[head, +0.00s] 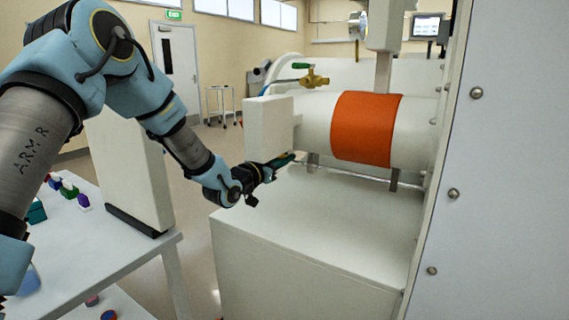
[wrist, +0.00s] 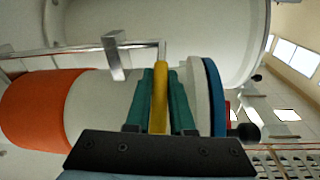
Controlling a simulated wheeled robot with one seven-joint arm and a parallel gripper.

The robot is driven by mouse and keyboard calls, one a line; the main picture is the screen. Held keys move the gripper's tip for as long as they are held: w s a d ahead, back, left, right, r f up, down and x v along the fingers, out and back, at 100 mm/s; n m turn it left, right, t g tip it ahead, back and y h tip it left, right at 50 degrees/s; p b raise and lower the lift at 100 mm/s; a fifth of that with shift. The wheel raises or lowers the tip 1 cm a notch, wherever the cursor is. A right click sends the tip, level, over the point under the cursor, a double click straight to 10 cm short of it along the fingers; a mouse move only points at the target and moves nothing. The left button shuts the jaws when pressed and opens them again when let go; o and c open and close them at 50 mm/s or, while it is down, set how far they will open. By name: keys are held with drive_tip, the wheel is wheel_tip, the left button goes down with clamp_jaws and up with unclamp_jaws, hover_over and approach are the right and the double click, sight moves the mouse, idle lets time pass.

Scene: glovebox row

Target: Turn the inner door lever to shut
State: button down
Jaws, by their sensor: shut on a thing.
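The inner door lever (wrist: 160,98) shows in the wrist view as a yellow bar, bent at its top end onto a thin metal rod (wrist: 70,49). My gripper (wrist: 163,80) is shut on it, with teal fingers on both sides of the bar. In the head view my gripper (head: 288,158) is at the near left end of the white transfer tube (head: 315,120), low beside it. The lever is hidden there by the fingers. The rod (head: 345,174) runs below the tube towards the glovebox wall. The inner door itself is not visible.
An orange band (head: 366,130) wraps the tube. A white block (head: 265,123) stands at its left end, and a brass valve with a green handle (head: 314,77) sits above. A white cabinet (head: 310,235) lies below. A table (head: 95,245) with small objects is at left.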

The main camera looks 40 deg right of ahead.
drive_tip(key=f+h+b, duration=0.1)
drive_tip(key=b, duration=0.4)
drive_tip(key=f+h+b, duration=0.1)
drive_tip(key=h+b, duration=0.1)
drive_tip(key=b, duration=0.4)
drive_tip(key=f+h+b, duration=0.1)
drive_tip(key=b, duration=0.5)
drive_tip(key=shift+s+a+f+m+h, duration=0.15)
drive_tip(key=shift+a+m+h, duration=0.25)
drive_tip(key=shift+h+b, duration=0.3)
drive_tip(key=shift+b, duration=0.6)
drive_tip(key=c, duration=1.1)
unclamp_jaws()
drive_tip(key=shift+a, duration=0.1)
